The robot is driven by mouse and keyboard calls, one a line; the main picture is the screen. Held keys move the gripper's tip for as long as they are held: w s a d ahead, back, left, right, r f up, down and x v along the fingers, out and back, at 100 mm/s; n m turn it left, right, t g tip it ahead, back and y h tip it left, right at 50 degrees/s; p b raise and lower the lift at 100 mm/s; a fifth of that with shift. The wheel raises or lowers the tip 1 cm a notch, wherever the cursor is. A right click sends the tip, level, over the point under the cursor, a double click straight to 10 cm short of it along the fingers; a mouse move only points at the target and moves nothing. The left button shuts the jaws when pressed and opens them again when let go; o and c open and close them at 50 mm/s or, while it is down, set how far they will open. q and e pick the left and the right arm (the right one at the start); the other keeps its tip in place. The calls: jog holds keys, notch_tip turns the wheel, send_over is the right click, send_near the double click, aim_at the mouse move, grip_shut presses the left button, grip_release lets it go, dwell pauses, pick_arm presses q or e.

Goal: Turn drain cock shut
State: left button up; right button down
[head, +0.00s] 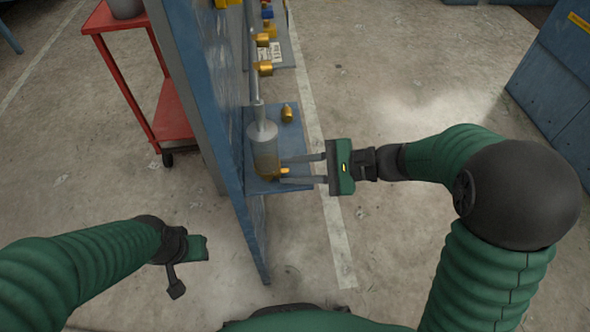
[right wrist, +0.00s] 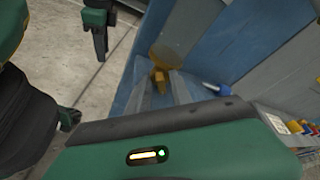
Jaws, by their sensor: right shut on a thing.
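A clear bowl with an amber lower part (head: 266,158) hangs under a grey vertical pipe on the blue panel. At its lower end is the small brass drain cock (head: 284,171), which also shows below the amber bowl in the right wrist view (right wrist: 160,81). My right gripper (head: 284,174) reaches in from the right, its two grey fingers shut on the drain cock. The fingertips partly hide the cock, so its exact angle cannot be told. My left gripper (head: 186,267) hangs low at the left, away from the panel; its finger gap is not clear.
The blue panel (head: 205,100) stands upright left of the bowl, with a blue shelf (head: 295,178) beneath it. A loose brass fitting (head: 287,113) is on the shelf. A red cart (head: 172,112) stands behind the panel. Concrete floor is clear at front and right.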

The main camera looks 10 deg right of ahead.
jog(key=shift+s+a, duration=0.1)
jog(key=shift+a, duration=0.15)
dwell(0.7)
jog(key=c, duration=1.5)
grip_release()
jog(key=shift+a, duration=0.1)
